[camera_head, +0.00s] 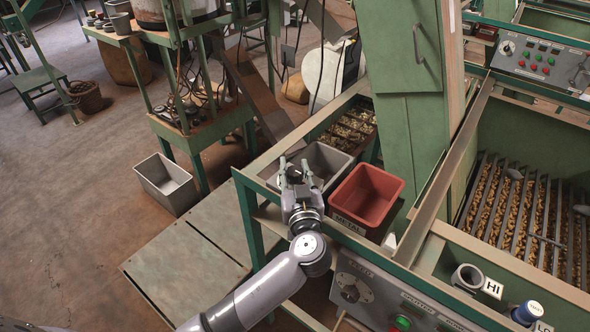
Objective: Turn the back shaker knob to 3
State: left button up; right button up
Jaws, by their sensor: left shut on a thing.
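A back control panel (548,66) stands at the top right, with a round knob (507,47) at its left end. The marks around this knob are too small to read. A nearer panel (388,305) at the bottom has a larger round knob (350,292); its setting is not readable either. My left gripper (293,167) is over the grey bin (324,158) on the bench, far from both knobs. It is shut on a small dark thing that I cannot clearly make out. My right gripper is not in view.
A red bin (368,195) labelled METAL stands right of the grey bin. A tall green chute (405,120) rises behind it. A slatted hopper of nuts (530,215) lies at the right. A grey cup (467,278) and a blue-capped container (527,312) stand on its near ledge.

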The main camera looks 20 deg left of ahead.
pick_arm(q)
jog(key=shift+c, duration=1.3)
